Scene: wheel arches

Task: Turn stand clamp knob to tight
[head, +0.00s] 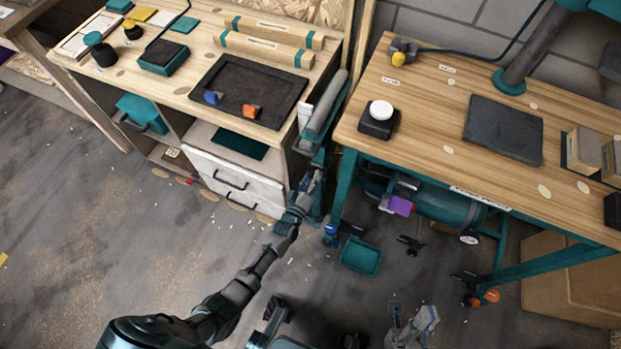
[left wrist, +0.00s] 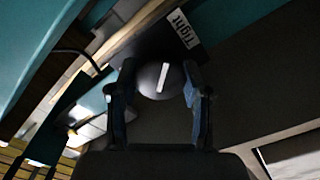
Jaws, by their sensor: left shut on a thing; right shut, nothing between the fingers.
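The dark round clamp knob (left wrist: 157,80) shows in the left wrist view with a white pointer line, nearly upright and leaning slightly right at the top. A white label reading "Tight" (left wrist: 183,28) lies above it and to the right, so the line points a little left of the label. My left gripper (left wrist: 159,87) has a finger on each side of the knob and is shut on it. In the head view my left gripper (head: 313,181) is at the stand between the benches and hides the knob. My right gripper (head: 410,316) is low at the bottom, shut and empty.
The left bench (head: 200,62) carries a dark tray (head: 248,90) and wooden beams. The right bench (head: 430,110) stands close to the stand, with its teal leg (head: 343,190) near my left arm. A teal bin (head: 361,257) sits on the floor. The left floor is open.

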